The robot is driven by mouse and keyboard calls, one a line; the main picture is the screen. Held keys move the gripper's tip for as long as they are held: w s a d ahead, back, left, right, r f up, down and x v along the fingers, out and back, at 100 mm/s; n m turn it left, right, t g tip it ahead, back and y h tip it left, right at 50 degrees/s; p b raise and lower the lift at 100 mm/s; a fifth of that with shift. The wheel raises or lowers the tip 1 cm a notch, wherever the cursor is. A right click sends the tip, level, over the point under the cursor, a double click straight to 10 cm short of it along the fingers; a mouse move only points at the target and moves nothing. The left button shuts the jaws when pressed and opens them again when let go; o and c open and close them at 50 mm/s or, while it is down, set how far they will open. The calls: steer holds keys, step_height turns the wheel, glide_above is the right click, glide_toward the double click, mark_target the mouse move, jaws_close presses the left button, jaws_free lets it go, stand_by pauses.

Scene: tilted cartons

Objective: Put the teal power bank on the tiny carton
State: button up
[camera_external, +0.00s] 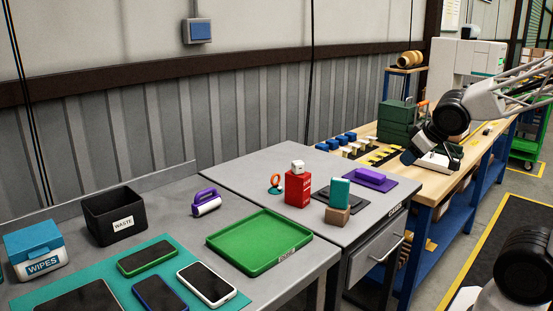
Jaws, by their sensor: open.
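The teal power bank (339,191) stands upright on top of a tiny brown carton (336,215). The carton rests on a dark pad on the grey table, near its right front side. The power bank touches the carton's top and nothing else holds it. My gripper (428,158) is open, well to the right of and behind the power bank, over the wooden bench. It is clear of both the power bank and the carton. Its fingers are small and partly blurred into the things behind.
A purple item (371,177) lies behind right. A green tray (259,241) is at the front left. Blue blocks and green boxes (396,121) stand on the bench.

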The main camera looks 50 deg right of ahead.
steer(key=s+a+r+g+y, duration=0.1)
steer(key=s+a+r+g, duration=0.1)
steer(key=s, duration=0.5)
steer(key=shift+r+g+y, duration=0.3)
steer(key=shift+r+g, duration=0.4)
steer(key=shift+g, duration=0.4)
steer(key=shift+s+a, duration=0.1)
